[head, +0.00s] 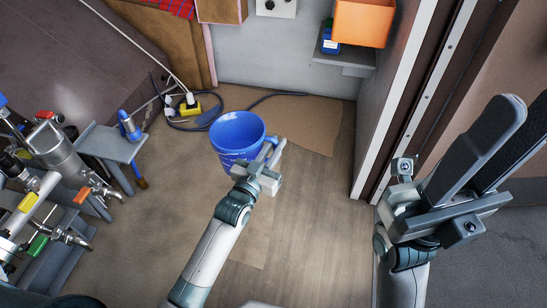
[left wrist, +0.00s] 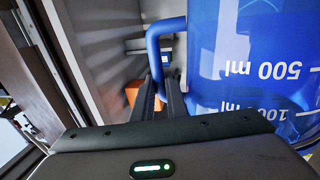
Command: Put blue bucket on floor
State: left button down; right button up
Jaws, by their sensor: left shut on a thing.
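The blue bucket (head: 237,132) is in the middle of the head view, open side up, and looks empty. My left gripper (head: 270,160) is at its right near side, shut on its handle. In the left wrist view the bucket (left wrist: 255,70) fills the right side, with white volume marks upside down. Its blue handle (left wrist: 154,45) runs down to the fingertips of my left gripper (left wrist: 160,92). I cannot tell whether the bucket's base touches the floor (head: 180,235). My right gripper (head: 505,140) is at the right, away from the bucket, and its fingers look close together.
A cardboard sheet (head: 310,122) lies on the floor behind the bucket. A cable and yellow socket box (head: 190,106) lie behind left. A small grey table (head: 110,143) and metal pipework (head: 60,150) stand left. An orange box (head: 362,22) is above the back right shelf. Floor nearer me is clear.

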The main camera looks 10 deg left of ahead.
pick_arm(q)
jog(key=s+a+r+n+y, duration=0.1)
jog(key=s+a+r, duration=0.3)
jog(key=r, duration=0.4)
jog(key=s+a+r+n+y+p, duration=0.1)
jog(key=s+a+r+y, duration=0.2)
jog(key=s+r, duration=0.3)
jog(key=shift+a+r+n, duration=0.3)
jog(key=shift+a+r, duration=0.2)
jog(key=shift+r, duration=0.45)
jog(key=shift+d, duration=0.1)
